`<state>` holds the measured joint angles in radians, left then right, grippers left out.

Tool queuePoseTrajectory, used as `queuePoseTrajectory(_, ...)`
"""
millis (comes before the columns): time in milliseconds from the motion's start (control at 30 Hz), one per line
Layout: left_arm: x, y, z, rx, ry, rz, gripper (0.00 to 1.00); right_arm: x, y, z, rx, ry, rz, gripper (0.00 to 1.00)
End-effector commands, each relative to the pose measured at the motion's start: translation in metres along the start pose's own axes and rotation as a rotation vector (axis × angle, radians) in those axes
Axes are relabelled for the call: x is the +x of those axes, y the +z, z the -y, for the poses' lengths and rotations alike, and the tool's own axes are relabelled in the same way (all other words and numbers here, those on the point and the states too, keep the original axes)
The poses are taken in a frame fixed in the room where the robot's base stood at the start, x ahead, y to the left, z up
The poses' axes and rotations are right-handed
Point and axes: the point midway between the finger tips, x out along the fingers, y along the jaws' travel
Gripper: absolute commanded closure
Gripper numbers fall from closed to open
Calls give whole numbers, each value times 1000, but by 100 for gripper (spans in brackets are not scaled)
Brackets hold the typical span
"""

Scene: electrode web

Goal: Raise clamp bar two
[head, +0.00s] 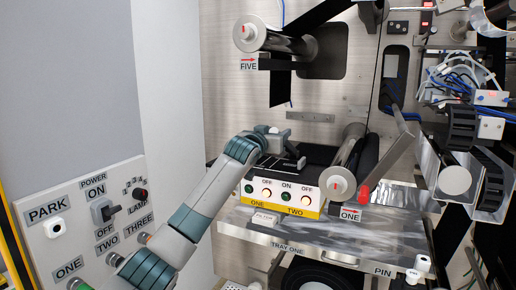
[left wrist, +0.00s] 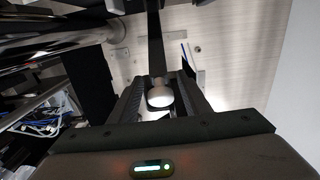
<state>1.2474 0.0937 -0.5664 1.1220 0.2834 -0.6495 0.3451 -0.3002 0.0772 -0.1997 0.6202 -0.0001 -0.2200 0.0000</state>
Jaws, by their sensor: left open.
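My left gripper (head: 284,140) is above the black splice area, just behind the yellow-edged button panel marked ONE and TWO (head: 283,204). Dark bars with small pale ends (head: 290,163) lie below it; I cannot tell which is clamp bar two. In the left wrist view my left gripper (left wrist: 161,84) is open, with a white rounded knob (left wrist: 160,95) between its two dark fingers. I cannot tell whether the fingers touch the knob. What the knob is fixed to is mostly hidden. My right gripper is not in view.
A metal roller (head: 341,175) with a red-marked end and a sign ONE stands right of the panel. A roller marked FIVE (head: 262,37) is above. TRAY ONE (head: 320,237) lies below the panel. A switch panel (head: 93,220) is at left; wiring and rollers crowd the right.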

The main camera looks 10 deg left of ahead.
Motion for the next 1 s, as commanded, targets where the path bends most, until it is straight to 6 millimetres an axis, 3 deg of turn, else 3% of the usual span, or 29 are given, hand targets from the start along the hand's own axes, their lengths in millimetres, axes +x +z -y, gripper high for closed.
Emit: queuePoseTrajectory(1000, -140, 3, 0, 0, 1, 0, 57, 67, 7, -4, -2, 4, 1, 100)
